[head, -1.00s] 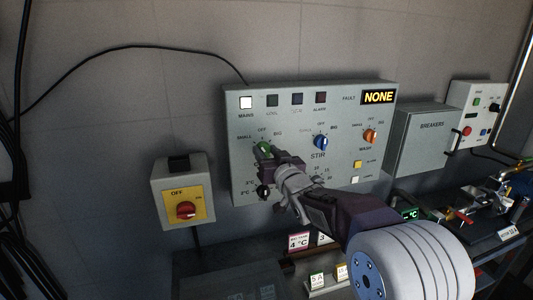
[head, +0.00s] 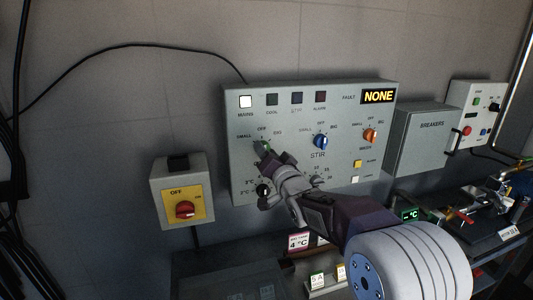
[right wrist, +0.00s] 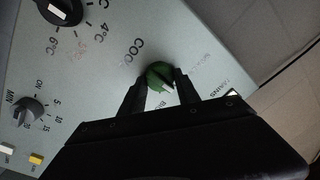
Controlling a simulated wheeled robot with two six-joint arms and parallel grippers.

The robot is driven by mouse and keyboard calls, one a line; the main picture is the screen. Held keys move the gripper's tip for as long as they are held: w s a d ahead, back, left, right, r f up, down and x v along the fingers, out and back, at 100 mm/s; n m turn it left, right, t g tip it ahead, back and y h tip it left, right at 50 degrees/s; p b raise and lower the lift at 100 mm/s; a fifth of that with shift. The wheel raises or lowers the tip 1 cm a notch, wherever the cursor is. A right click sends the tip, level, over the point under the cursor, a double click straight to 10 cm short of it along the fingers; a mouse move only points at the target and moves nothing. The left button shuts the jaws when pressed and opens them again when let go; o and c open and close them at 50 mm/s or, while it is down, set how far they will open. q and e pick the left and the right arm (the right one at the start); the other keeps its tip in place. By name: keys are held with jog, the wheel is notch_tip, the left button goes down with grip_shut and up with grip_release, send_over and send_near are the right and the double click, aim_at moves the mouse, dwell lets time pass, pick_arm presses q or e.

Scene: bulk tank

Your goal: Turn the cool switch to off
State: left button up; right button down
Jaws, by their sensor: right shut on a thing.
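The cool switch is a green round knob (right wrist: 159,74) on the grey control panel, beside the letters "COO". My right gripper (right wrist: 161,80) has one finger on each side of the knob and is shut on it. In the head view the right gripper (head: 262,151) covers most of the green knob (head: 267,146), under the marks SMALL, OFF and BIG. I cannot tell for sure which mark the knob points at. My left gripper is not in view.
The panel (head: 330,100) also carries a blue STIR knob (head: 320,142), an orange WASH knob (head: 370,136) and a black temperature knob (head: 263,191). The breaker box (head: 425,145) stands at right.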

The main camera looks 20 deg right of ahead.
dwell(0.4)
jog(key=c, duration=0.9)
grip_release()
jog(key=shift+s, duration=0.1)
jog(key=s, duration=0.6)
jog(key=s+b, duration=0.1)
jog(key=s, duration=0.2)
jog(key=shift+d+f, duration=0.25)
jog(key=shift+d, duration=0.15)
jog(key=shift+r, duration=0.1)
